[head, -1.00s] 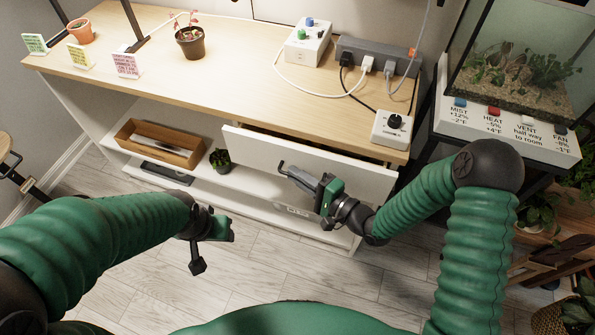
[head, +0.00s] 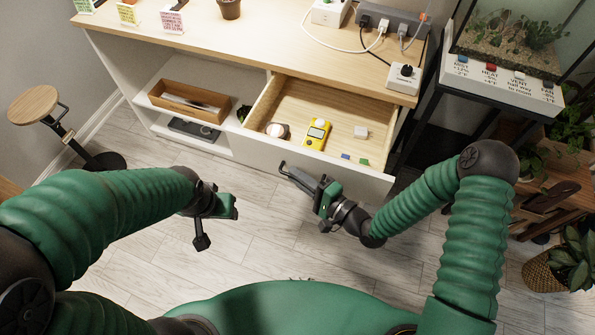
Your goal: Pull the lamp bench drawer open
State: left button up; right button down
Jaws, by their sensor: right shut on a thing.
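The lamp bench drawer (head: 345,107) stands pulled well out of the bench (head: 290,60), its inside in view. Its white front panel (head: 250,155) faces me. My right gripper (head: 316,189) is shut on the dark drawer handle (head: 289,171) at the front panel; the gripper partly hides the handle. My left gripper (head: 208,222) hangs over the floor, left of the drawer and apart from it. I cannot tell whether its jaws are open.
In the drawer lie a yellow meter (head: 317,133), a white round item (head: 277,130), a small white block (head: 361,132) and small blue and green pieces. A wooden box (head: 190,101) sits on the shelf. A stool (head: 35,104) stands left. Floor before the bench is clear.

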jog(key=shift+s+d+f, duration=0.1)
jog(key=shift+s+f, duration=0.2)
jog(key=shift+s, duration=0.1)
jog(key=c, duration=1.6)
grip_release()
jog(key=shift+d, duration=0.1)
jog(key=shift+o, duration=0.4)
jog(key=shift+r, duration=0.1)
jog(key=shift+r, duration=0.1)
